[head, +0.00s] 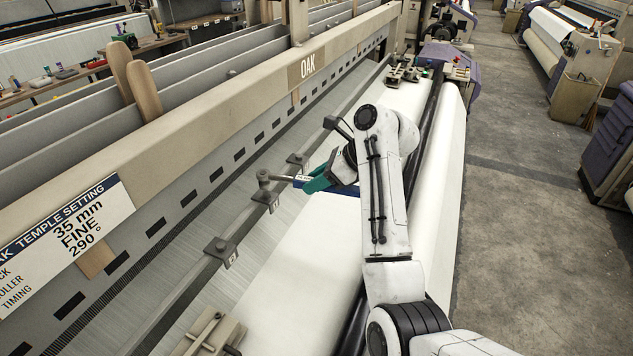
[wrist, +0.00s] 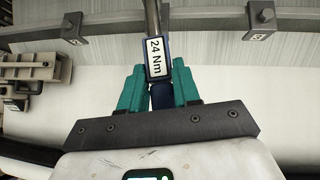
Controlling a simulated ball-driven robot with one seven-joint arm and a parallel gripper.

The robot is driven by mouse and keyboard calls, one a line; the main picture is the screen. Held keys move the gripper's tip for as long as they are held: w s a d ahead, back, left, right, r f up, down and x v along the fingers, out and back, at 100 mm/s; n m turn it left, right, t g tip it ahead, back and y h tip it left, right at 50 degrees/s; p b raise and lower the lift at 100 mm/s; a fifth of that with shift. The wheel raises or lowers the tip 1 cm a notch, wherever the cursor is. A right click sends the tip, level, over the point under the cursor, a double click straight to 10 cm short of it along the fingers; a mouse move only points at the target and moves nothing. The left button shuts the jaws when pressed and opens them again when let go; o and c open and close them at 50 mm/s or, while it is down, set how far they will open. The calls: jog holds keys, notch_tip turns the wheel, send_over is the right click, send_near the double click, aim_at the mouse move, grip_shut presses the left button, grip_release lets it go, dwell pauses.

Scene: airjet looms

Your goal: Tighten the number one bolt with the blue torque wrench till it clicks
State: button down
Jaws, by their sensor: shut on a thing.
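My gripper (head: 318,183), with teal fingers, is shut on the blue torque wrench above the white cloth. The wrench's blue handle (head: 347,190) shows beyond the fingers, and its steel shaft points left to a round grey head (head: 263,177). The head is at or just above a bracket (head: 268,198) on the loom rail; whether it sits on a bolt there I cannot tell. In the wrist view the fingers (wrist: 160,88) grip both sides of the wrench (wrist: 158,68) below its "24 Nm" label. The wrench head is out of that view.
Another bolted bracket (head: 220,247) stands nearer on the rail, and others (head: 297,160) stand farther along. The tan loom beam (head: 180,125) rises to the left. A metal block assembly (head: 210,335) lies at the near end. The floor (head: 520,230) at right is clear.

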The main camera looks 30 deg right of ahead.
jog(key=shift+r, duration=2.3)
